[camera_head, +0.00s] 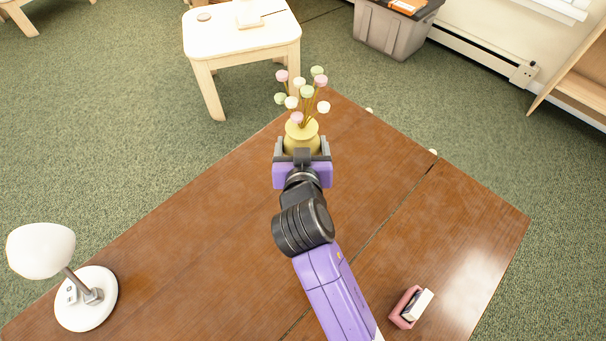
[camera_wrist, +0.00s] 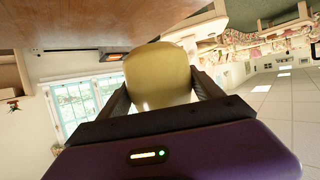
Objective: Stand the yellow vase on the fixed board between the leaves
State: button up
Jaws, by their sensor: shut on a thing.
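The yellow vase (camera_head: 300,132) holds several thin stems with pink, white and green round heads. My gripper (camera_head: 302,148) is shut on the vase, one finger on each side. The vase looks upright over the far end of the brown wooden table (camera_head: 200,245), left of the visible seam. I cannot tell whether its base touches the wood. The wrist view shows the vase's yellow body (camera_wrist: 158,75) between the dark fingers (camera_wrist: 160,92), with the wooden top upside down above.
A white lamp (camera_head: 88,300) stands at the table's left front. A pink and white small object (camera_head: 410,307) lies on the right section. A pale side table (camera_head: 240,38) and a grey bin (camera_head: 393,30) stand beyond. Much of the tabletop is clear.

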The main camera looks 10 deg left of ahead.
notch_tip(320, 180, down, 12)
jog(key=shift+r+b, duration=0.1)
jog(key=shift+b, duration=0.35)
jog(key=shift+f+b, duration=0.3)
jog(key=o, duration=1.9)
jog(key=shift+r, duration=0.15)
jog(key=shift+s+r+p, duration=0.1)
jog(key=shift+p, duration=0.2)
jog(key=v, duration=1.1)
jog(key=shift+s+d+b, duration=0.1)
jog(key=shift+s+b, duration=0.2)
jog(key=shift+r, duration=0.1)
